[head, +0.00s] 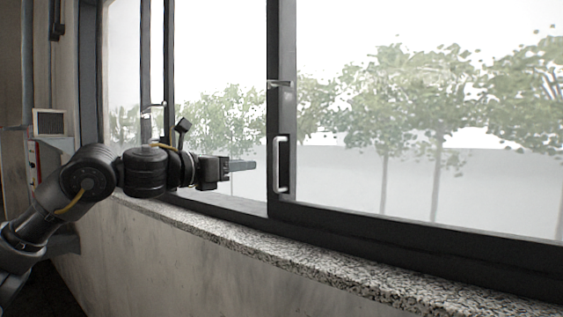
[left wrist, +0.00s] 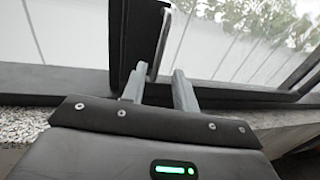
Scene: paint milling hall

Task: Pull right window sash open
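The right window sash (head: 281,60) has a dark frame and a large pane. A pale upright bar handle (head: 280,165) is on its left stile, and this handle also shows in the left wrist view (left wrist: 160,42). My left gripper (head: 254,165) points right toward the handle and is a little left of it. In the left wrist view, the two grey fingers of my left gripper (left wrist: 160,70) are spread apart, with the handle just beyond their tips. I see nothing held, and cannot tell whether they touch the handle. My right gripper is not in view.
A speckled stone sill (head: 330,262) runs under the window, above a plain wall (head: 200,255). More dark uprights (head: 168,60) stand left of the sash, behind my left arm. A box with a grille (head: 49,122) is on the far-left wall. Trees show through the glass.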

